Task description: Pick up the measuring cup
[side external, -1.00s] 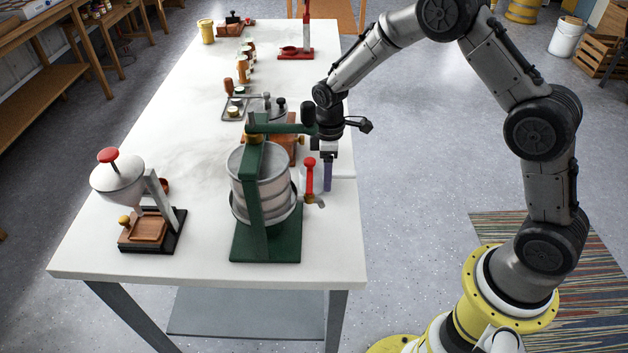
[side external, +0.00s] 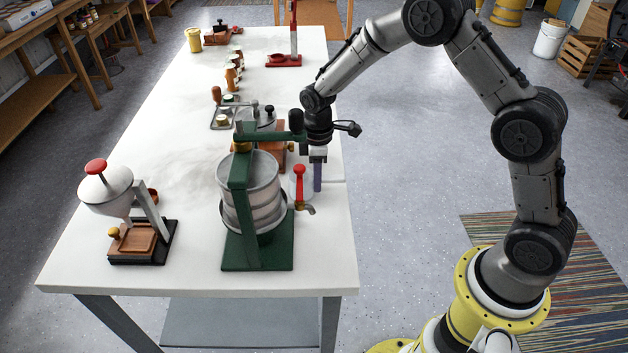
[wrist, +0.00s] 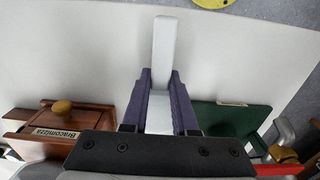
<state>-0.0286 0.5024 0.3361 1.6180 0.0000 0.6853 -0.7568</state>
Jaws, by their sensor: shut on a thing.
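My gripper (side external: 318,186) is beside the right of the green press, near the table's right edge. Its purple fingers (wrist: 160,105) are shut on a pale, flat bar (wrist: 163,55), which I take for the measuring cup's handle. In the wrist view the bar lies between the fingers and extends past their tips. The cup's bowl cannot be made out. In the side view the held part is too small and pale to tell apart from the white table.
The green press (side external: 254,205) with a red lever (side external: 299,182) and brass spigot stands close to the left of my gripper. A white hopper device (side external: 108,190) stands front left. Jars and small tools line the table's back (side external: 232,75). The table's middle left is clear.

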